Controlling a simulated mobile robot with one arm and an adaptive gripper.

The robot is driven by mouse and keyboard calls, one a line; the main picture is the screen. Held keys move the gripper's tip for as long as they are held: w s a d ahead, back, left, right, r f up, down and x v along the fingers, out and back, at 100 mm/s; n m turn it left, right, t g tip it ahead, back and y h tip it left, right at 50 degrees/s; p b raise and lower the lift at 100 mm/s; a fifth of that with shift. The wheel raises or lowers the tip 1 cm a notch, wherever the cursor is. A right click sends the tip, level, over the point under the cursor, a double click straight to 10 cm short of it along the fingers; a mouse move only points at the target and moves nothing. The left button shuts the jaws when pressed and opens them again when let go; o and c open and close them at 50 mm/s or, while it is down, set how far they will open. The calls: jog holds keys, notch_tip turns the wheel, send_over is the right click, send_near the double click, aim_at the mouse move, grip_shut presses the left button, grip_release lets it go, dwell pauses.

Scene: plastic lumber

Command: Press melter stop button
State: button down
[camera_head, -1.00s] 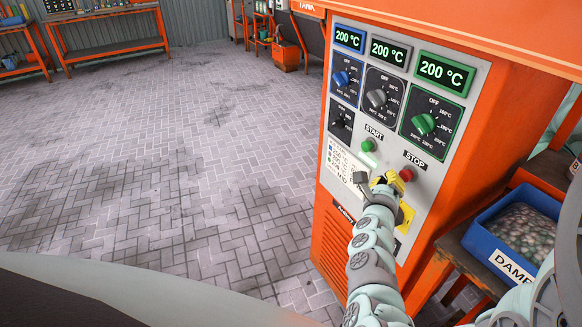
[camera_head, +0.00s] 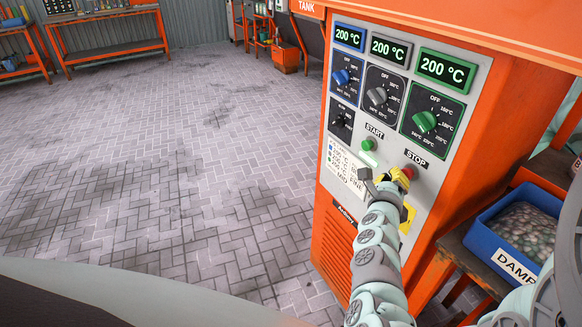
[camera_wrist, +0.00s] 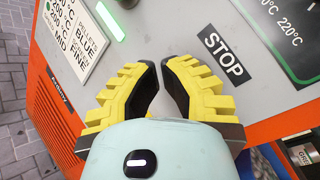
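The red stop button (camera_head: 408,171) sits on the grey control panel (camera_head: 441,169) just below the black STOP label (camera_head: 416,158). The STOP label also shows in the wrist view (camera_wrist: 223,55). My gripper (camera_head: 399,178), with yellow fingers, is at the button's lower left and overlaps it in the head view. I cannot tell whether it touches. In the wrist view my gripper's fingertips (camera_wrist: 161,64) are close together with a thin gap, and nothing shows between them. The button is not seen in the wrist view.
The green start button (camera_head: 368,145) is at the upper left of the stop button. A blue bin (camera_head: 483,238) of pellets stands at the right. The brick floor (camera_head: 150,160) at the left is clear.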

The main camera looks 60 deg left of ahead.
jog(key=shift+w+d, duration=0.1)
jog(key=shift+w, duration=0.2)
jog(key=shift+s, duration=0.1)
dwell(0.5)
jog(key=shift+s+b, duration=0.35)
jog(key=shift+s, duration=0.55)
jog(key=shift+a, duration=0.2)
jog(key=s, duration=0.5)
jog(key=shift+a+b, duration=0.2)
jog(key=shift+b, duration=0.1)
